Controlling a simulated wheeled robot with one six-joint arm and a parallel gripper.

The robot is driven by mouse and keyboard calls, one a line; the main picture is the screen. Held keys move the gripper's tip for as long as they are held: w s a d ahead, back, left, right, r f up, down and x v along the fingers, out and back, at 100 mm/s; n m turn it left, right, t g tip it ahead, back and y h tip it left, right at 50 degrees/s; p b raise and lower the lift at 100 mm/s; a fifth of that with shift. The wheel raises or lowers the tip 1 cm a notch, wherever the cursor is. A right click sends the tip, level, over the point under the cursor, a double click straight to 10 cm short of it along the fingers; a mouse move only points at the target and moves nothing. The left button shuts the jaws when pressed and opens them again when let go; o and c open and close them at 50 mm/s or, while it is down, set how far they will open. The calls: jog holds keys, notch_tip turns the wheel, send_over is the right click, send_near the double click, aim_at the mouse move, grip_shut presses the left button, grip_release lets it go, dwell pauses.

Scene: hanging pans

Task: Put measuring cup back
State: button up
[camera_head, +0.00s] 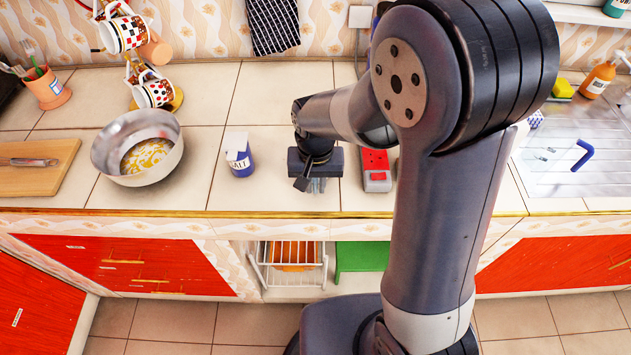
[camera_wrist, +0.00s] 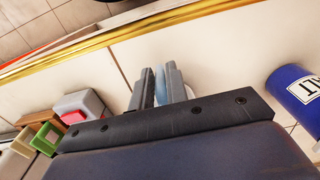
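My gripper (camera_head: 315,185) points down over the front of the tiled counter, between a blue salt tub and a grey-and-red box. In the wrist view its fingers (camera_wrist: 161,88) are close together, with a pale blue, see-through thing (camera_wrist: 161,84) filling the narrow gap. More of it shows just right of the right finger. It looks like the measuring cup, but most of it is hidden by the fingers and gripper body, so its full shape cannot be told.
The salt tub (camera_head: 239,158) stands close left of my gripper; the grey-and-red box (camera_head: 376,170) is close right. A metal pan (camera_head: 142,152) and cutting board (camera_head: 38,166) lie farther left. Mugs (camera_head: 154,90) hang at the back left. The sink (camera_head: 560,165) is right. Counter behind the gripper is clear.

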jog(key=o, duration=0.3)
notch_tip(320, 180, up, 12)
jog(key=shift+r, duration=0.2)
dwell(0.4)
